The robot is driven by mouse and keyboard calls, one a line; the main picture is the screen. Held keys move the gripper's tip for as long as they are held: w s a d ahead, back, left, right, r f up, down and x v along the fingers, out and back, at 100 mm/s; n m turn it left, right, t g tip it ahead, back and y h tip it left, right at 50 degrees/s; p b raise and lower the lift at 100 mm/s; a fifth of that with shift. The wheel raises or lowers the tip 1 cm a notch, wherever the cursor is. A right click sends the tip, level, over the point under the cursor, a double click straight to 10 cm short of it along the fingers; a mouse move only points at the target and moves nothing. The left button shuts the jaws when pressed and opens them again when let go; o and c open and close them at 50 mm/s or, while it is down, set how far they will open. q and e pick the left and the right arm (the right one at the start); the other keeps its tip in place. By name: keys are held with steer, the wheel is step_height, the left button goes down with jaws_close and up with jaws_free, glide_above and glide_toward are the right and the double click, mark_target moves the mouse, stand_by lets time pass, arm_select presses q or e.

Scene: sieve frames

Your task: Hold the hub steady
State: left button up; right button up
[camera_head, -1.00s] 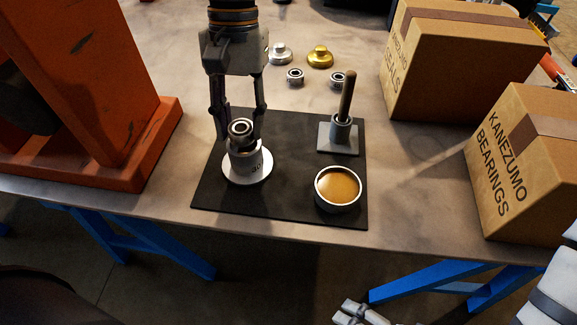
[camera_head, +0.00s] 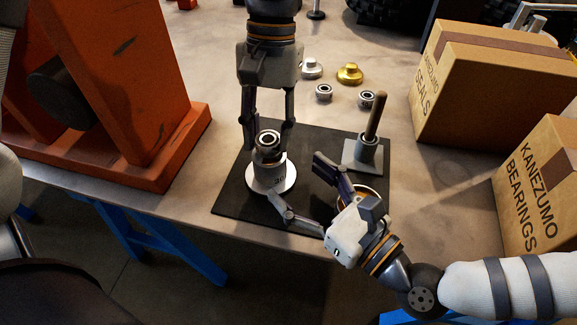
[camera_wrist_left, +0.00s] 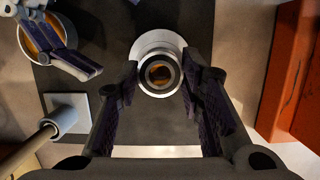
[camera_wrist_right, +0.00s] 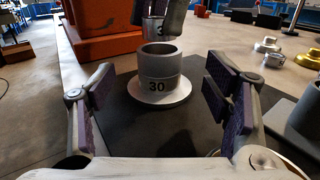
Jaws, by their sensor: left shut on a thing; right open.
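The hub (camera_head: 285,181) is a pale grey cylinder with a round flange, standing upright on the black mat (camera_head: 229,200). It is marked 30 in the right wrist view (camera_wrist_right: 157,93), where its top looks open. My left gripper (camera_head: 267,138) points down, shut on a small metal bearing ring (camera_wrist_left: 160,72) over the hub. In the right wrist view the ring (camera_wrist_right: 153,29) appears just above the hub's rim; whether they touch I cannot tell. My right gripper (camera_head: 294,180) is open, low beside the hub, its spread fingers facing it; none touches it visibly.
A dish of amber grease (camera_wrist_left: 42,38) is partly hidden behind my right gripper. A stand with a brown-handled tool (camera_head: 372,122) is at the mat's back right. Small rings and caps (camera_head: 349,74) lie behind. An orange frame (camera_head: 140,165) is left, cardboard boxes (camera_head: 490,95) right.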

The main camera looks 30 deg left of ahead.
mark_target(281, 165)
steer(key=x, duration=0.8)
steer(key=shift+w+a, duration=0.1)
steer(key=shift+a, duration=0.05)
steer(key=shift+f, duration=0.1)
jaws_close()
stand_by(1.1)
